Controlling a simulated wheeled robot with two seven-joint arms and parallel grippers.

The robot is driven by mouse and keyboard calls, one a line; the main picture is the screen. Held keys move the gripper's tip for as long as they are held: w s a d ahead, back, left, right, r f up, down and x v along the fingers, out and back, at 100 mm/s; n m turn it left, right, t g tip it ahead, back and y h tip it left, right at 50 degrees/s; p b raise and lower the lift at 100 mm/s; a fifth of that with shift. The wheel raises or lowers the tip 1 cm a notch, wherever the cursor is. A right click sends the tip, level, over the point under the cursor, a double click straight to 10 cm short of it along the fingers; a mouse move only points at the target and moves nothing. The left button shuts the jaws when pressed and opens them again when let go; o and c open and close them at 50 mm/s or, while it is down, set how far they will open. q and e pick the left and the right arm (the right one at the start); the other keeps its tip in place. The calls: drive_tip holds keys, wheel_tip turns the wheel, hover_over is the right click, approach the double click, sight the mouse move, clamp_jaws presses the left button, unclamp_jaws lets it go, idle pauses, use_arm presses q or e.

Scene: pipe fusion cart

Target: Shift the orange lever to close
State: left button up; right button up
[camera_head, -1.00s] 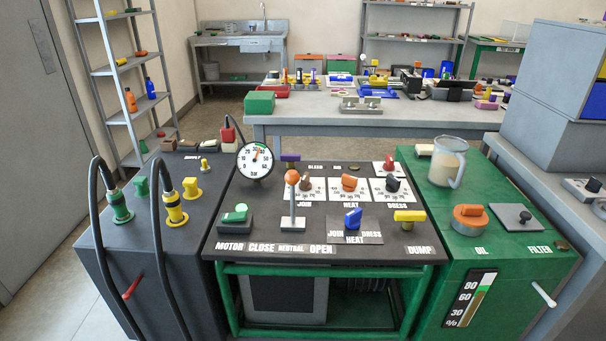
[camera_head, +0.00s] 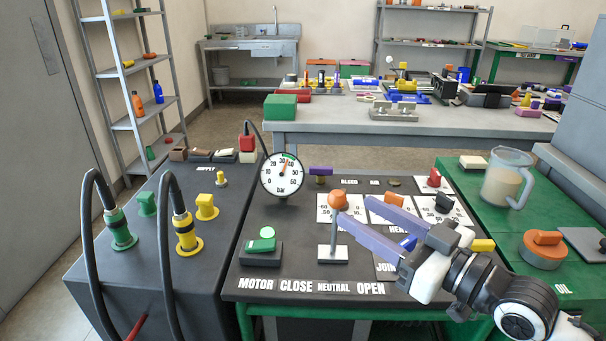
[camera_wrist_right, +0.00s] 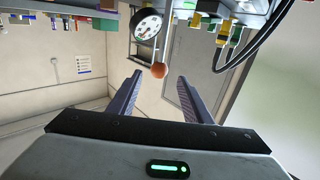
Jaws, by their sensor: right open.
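The orange lever, a grey stick with an orange ball (camera_head: 337,199) on top, stands nearly upright from a pale base (camera_head: 333,253). The base is behind the NEUTRAL label (camera_head: 334,287), with CLOSE (camera_head: 296,286) to its left and OPEN (camera_head: 371,289) to its right. My right gripper (camera_head: 354,208) comes in from the right, its two purple fingers spread and their tips close to the ball. In the right wrist view the ball (camera_wrist_right: 158,71) appears between the open fingers, near the tips; I cannot tell if they touch it. My left gripper is not in view.
A round pressure gauge (camera_head: 282,175) stands behind and left of the lever. A green MOTOR switch (camera_head: 263,240) is to its left. A blue selector knob (camera_head: 409,242) sits partly behind my right fingers. A pitcher (camera_head: 507,178) stands on the green cabinet at right.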

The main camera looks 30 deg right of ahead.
sight(344, 202)
drive_tip(key=shift+w, duration=0.9)
drive_tip(key=shift+x, duration=1.15)
use_arm(q)
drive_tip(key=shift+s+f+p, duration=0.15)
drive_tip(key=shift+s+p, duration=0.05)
drive_tip(key=shift+p, duration=0.2)
use_arm(e)
drive_tip(key=x, duration=0.6)
drive_tip(key=shift+w+a, duration=0.2)
drive_tip(key=shift+w, duration=0.2)
clamp_jaws()
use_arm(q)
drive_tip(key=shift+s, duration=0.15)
